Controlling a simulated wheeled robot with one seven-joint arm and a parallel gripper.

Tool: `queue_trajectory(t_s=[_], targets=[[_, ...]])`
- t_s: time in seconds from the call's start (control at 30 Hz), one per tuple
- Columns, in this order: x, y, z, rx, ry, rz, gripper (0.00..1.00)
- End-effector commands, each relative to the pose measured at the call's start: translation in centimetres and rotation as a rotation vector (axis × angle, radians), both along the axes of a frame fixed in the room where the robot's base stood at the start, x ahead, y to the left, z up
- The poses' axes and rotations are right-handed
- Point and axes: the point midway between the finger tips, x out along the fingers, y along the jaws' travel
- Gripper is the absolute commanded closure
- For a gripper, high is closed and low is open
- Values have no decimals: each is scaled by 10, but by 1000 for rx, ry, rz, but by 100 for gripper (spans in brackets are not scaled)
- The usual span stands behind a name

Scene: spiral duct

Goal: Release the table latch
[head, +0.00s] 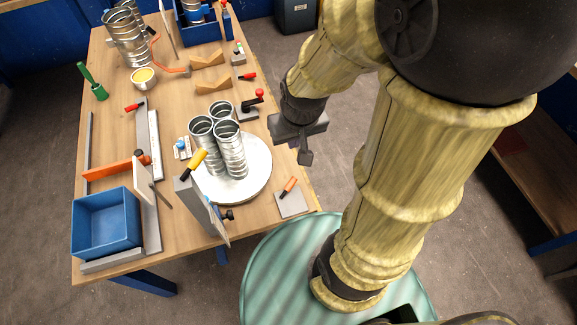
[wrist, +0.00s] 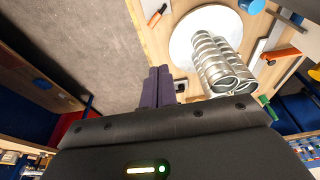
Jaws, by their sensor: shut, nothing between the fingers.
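My gripper (head: 305,157) is shut and empty, held past the table's right edge in the head view. Its dark fingers (wrist: 157,84) lie together in the wrist view. A small black lever with a red ball knob (head: 259,94) stands on a grey base beside the round turntable (head: 258,166). In the wrist view a dark part (wrist: 180,88), partly hidden behind the fingers, may be this lever. A grey plate with an orange handle (head: 290,187) lies near the table's right front edge. No label shows which is the table latch. The gripper appears apart from both.
Several shiny spiral duct pieces (head: 230,148) stand upright on the turntable. A board with a yellow-handled tool (head: 194,166) stands at its front left. A blue bin (head: 105,222) sits at the front left corner.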

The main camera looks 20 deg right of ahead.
Motion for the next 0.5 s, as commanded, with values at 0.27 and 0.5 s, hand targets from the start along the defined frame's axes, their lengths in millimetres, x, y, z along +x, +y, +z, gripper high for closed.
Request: queue_trajectory(t_s=[0.27,0.5], targets=[[0,0,0,0,0,0,100],[8,2,-11,-12,32,40,100]])
